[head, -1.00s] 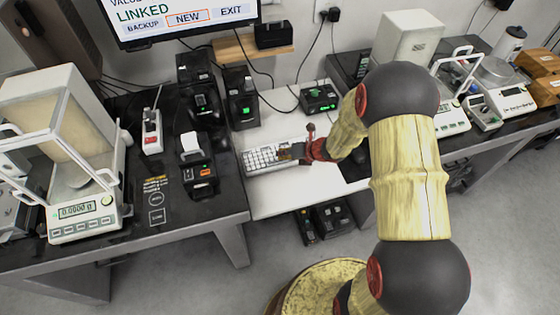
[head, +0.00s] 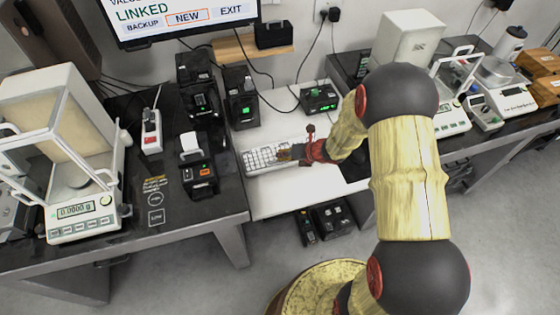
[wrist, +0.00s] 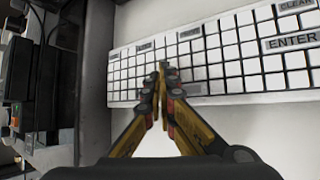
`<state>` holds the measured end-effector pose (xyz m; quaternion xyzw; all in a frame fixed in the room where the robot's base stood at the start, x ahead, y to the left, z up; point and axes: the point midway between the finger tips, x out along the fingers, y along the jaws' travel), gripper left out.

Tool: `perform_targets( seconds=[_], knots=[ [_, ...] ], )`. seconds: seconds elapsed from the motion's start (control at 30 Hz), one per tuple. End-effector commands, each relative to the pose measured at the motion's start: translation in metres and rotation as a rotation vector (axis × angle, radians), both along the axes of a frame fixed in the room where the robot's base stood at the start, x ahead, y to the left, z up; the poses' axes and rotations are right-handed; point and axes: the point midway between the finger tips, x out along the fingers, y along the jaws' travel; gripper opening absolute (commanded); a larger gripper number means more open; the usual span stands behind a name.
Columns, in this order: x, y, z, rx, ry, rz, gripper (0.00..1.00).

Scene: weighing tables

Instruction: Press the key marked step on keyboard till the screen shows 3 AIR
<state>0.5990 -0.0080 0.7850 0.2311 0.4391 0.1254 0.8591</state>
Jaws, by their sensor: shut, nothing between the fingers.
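The white keyboard (head: 262,158) lies on the white middle table, and its keys fill the upper part of the wrist view (wrist: 235,52). My gripper (head: 284,153) is over the keyboard's right part in the head view. In the wrist view my gripper (wrist: 161,68) is shut and empty, with its tips together over the keys; I cannot tell whether they touch. A large key reads ENTER (wrist: 290,41); the small grey keys' labels are too small to read, so I cannot pick out step. The screen (head: 180,18) shows LINKED, BACKUP, NEW and EXIT, with NEW outlined in orange; its top is cut off.
A balance (head: 75,211) with a glass shield stands on the left black table. Small black devices (head: 198,175) stand left of the keyboard. More balances (head: 505,92) stand at the right. The white table's front strip (head: 285,200) is clear.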

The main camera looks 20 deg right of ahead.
Motion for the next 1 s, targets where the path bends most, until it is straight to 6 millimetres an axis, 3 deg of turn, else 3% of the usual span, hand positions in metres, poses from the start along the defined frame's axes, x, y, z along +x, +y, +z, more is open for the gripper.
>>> perform_targets(
  seconds=[1.0],
  knots=[
    [0.0, 0.0, 0.026, 0.0, 0.0, 0.0, 0.0]
  ],
)
